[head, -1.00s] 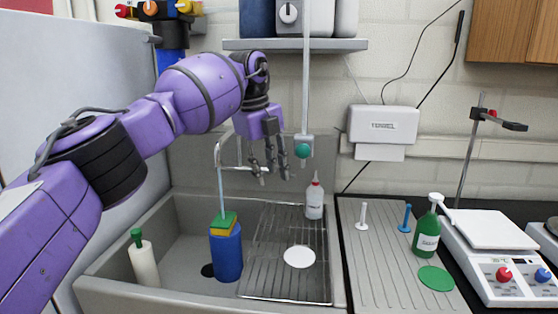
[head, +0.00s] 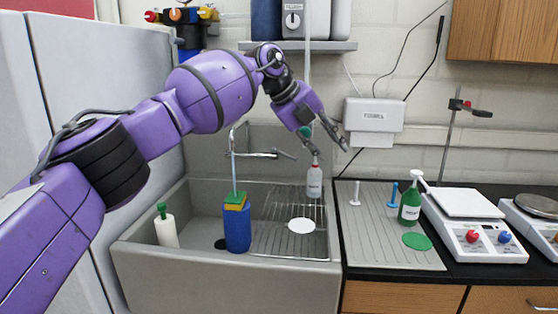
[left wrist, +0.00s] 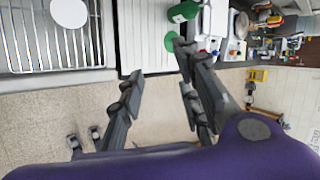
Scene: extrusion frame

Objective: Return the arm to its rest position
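My left arm, purple with black joints, reaches in from the left in the head view, raised in front of the sink. Its gripper (head: 330,147) hangs in the air above the drying rack and the white squeeze bottle (head: 314,182). In the left wrist view the two black fingers (left wrist: 160,63) are spread apart with nothing between them, so it is open and empty. Below them show the floor and the edge of the ribbed drainboard (left wrist: 143,30). My right gripper is in neither view.
The grey sink (head: 225,285) holds a blue container (head: 238,230), a white bottle with green top (head: 166,228) and a wire rack with a white disc (head: 301,226). A green bottle (head: 409,208) and balance (head: 475,239) stand right. The tall grey panel (head: 85,95) is close to my arm.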

